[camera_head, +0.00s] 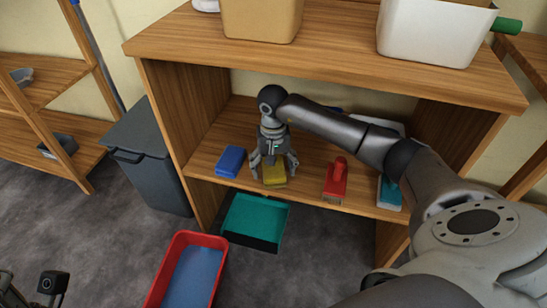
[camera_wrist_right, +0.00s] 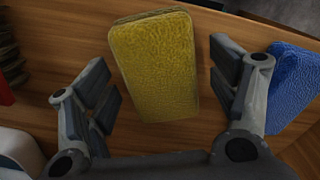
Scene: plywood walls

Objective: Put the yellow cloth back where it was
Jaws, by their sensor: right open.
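The yellow cloth (camera_head: 274,175) lies as a folded block on the lower wooden shelf, between a blue block and a red brush. My right gripper (camera_head: 272,168) is above it, pointing down. In the right wrist view the yellow cloth (camera_wrist_right: 156,65) sits between the two spread fingers of my right gripper (camera_wrist_right: 163,90), with gaps on both sides. The cloth appears to rest on the shelf. A dark part at the lower left of the head view (camera_head: 52,284) may be my left gripper; its jaws cannot be made out.
A blue block (camera_head: 231,161) and a red brush (camera_head: 336,180) flank the cloth on the shelf (camera_head: 307,187). A teal-and-white item (camera_head: 389,193) is further right. Below are a teal dustpan (camera_head: 255,218) and a red tub of blue water (camera_head: 190,275). A grey bin (camera_head: 148,160) stands left.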

